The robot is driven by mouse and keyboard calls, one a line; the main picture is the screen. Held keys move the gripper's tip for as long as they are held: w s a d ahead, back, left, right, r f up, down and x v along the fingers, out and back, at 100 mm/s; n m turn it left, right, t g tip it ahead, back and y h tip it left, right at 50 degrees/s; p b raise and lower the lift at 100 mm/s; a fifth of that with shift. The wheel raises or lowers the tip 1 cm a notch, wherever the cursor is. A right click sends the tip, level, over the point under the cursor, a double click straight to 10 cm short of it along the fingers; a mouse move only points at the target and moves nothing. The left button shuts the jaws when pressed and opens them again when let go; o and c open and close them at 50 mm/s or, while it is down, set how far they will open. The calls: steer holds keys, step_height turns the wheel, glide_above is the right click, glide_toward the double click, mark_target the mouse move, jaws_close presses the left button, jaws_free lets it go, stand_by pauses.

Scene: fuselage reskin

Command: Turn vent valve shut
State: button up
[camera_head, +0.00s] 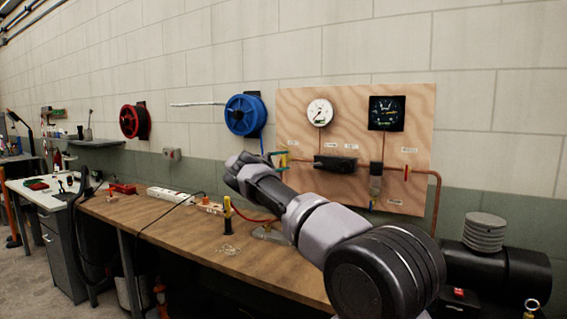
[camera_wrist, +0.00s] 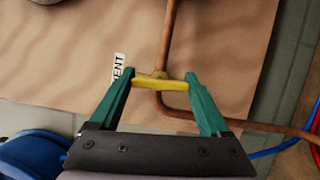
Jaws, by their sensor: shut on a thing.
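The vent valve's yellow lever (camera_wrist: 160,84) sits on a copper pipe (camera_wrist: 171,40) in the wrist view, beside a label reading "VENT" (camera_wrist: 118,70). The lever lies roughly crosswise to the straight pipe run above it. My gripper (camera_wrist: 161,83) has green fingers, one at each end of the lever, and is shut on it. In the head view my gripper (camera_head: 280,161) is at the left edge of the plywood board (camera_head: 330,103). The valve is small there and partly hidden by my wrist.
A white gauge (camera_head: 320,112), a dark gauge (camera_head: 386,113) and a black block (camera_head: 335,163) are on the board. A blue reel (camera_head: 245,115) hangs on the wall to its left. The wooden bench (camera_head: 180,232) below carries a power strip and cables.

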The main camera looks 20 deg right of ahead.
steer(key=shift+m, duration=0.5)
steer(key=shift+f, duration=0.1)
steer(key=o, duration=1.2)
steer(key=shift+v, duration=5.35)
steer(key=shift+r, duration=0.25)
